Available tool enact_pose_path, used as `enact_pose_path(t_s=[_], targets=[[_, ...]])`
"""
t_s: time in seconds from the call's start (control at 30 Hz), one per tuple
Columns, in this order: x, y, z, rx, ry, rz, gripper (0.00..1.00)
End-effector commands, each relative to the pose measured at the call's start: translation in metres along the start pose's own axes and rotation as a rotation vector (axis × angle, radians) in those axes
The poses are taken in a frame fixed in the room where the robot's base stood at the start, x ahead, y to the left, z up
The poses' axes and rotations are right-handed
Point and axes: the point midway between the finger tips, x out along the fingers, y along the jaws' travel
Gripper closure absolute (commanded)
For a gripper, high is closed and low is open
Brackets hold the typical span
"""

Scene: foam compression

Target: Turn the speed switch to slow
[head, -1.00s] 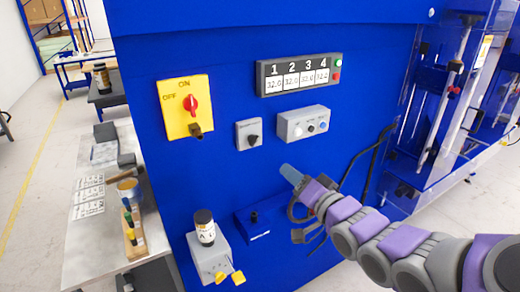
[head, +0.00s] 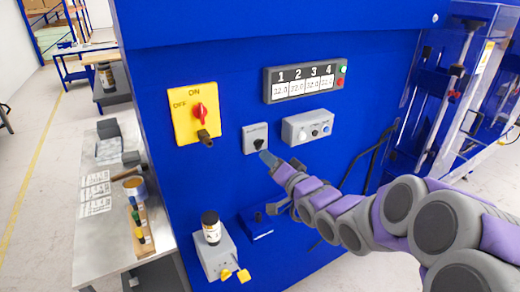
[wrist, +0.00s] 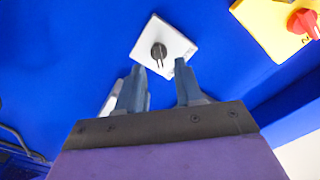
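The speed switch (head: 255,138) is a small grey box with a black knob on the blue machine panel, left of a grey button box. In the wrist view the black knob (wrist: 158,52) sits on its pale plate just beyond my fingertips. My gripper (head: 268,158) is just below and right of the switch in the head view. In the wrist view my gripper (wrist: 160,78) has its two blue-grey fingers apart with nothing between them, and the knob lies ahead of the gap. The switch's label is too small to read.
A yellow plate with a red rotary switch (head: 198,112) is up and left of the speed switch. A grey button box (head: 308,126) is to its right, below a numbered display (head: 305,80). A grey box with a black-capped bottle (head: 211,228) juts out lower left.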

Motion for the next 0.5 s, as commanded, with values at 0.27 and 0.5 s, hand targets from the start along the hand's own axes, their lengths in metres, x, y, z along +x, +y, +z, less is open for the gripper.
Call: enact_pose_path(t_s=[0.27,0.5], targets=[[0.044,0.002,-0.002,-0.001,0.003,-0.002,0.64],[0.066,0.001,0.001,0.0,-0.001,0.001,0.64]])
